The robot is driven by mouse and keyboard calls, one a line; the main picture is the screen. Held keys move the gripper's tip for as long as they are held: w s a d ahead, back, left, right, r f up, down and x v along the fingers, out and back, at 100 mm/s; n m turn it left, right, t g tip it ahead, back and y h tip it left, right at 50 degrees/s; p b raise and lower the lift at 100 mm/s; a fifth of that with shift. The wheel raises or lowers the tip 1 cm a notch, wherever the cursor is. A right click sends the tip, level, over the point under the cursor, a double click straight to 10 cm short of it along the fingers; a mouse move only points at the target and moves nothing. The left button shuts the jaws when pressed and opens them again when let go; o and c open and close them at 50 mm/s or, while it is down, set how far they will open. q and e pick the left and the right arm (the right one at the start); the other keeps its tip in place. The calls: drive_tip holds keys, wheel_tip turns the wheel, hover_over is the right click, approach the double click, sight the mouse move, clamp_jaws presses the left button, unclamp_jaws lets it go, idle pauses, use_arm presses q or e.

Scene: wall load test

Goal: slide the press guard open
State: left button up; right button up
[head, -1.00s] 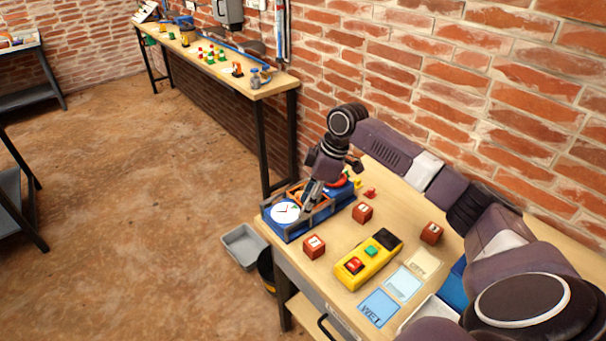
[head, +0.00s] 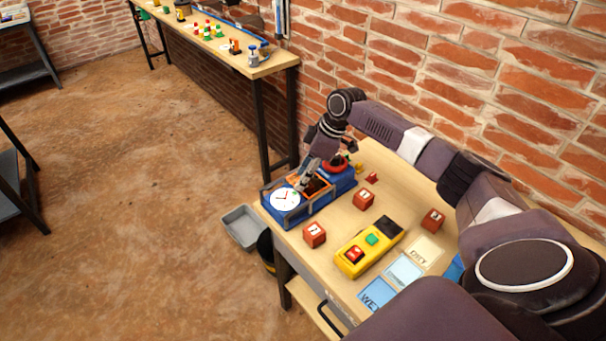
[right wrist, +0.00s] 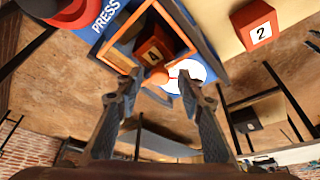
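The press (head: 337,192) has a blue base, a white dial and a red round top at its back end. A dark guard frame (head: 310,212) stands over its front part, around an orange-edged opening. In the right wrist view a red cube marked 4 (right wrist: 153,50) sits in that opening, with a small orange knob (right wrist: 157,77) in front of it. My right gripper (head: 303,181) is over the press. In the right wrist view its fingers (right wrist: 160,82) are apart, with the knob between and just beyond their tips. Contact cannot be told. My left gripper is out of view.
Red numbered cubes (head: 314,235) and a yellow button box (head: 368,246) stand right of the press. Blue and tan label cards (head: 403,271) lie near the bench's front. A grey bin (head: 245,226) is below the left edge. A brick wall runs behind.

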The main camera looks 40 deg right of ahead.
drive_tip(key=c, duration=0.6)
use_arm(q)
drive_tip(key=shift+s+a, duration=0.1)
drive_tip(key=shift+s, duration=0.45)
use_arm(e)
clamp_jaws()
drive_tip(key=shift+a+r+p, duration=0.1)
drive_tip(key=shift+a+p, duration=0.15)
drive_tip(key=shift+p, duration=0.05)
drive_tip(key=a+p, duration=0.1)
drive_tip(key=a, duration=0.1)
drive_tip(key=a+p, duration=0.1)
drive_tip(key=a, duration=0.2)
drive_tip(key=a+p, duration=0.2)
drive_tip(key=shift+s+a+r, duration=0.1)
drive_tip(key=shift+s+a, duration=0.15)
drive_tip(key=shift+a, duration=0.15)
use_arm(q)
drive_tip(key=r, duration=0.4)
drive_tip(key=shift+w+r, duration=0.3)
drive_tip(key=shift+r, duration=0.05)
use_arm(e)
drive_tip(key=shift+a+f, duration=0.2)
drive_tip(key=shift+a, duration=0.05)
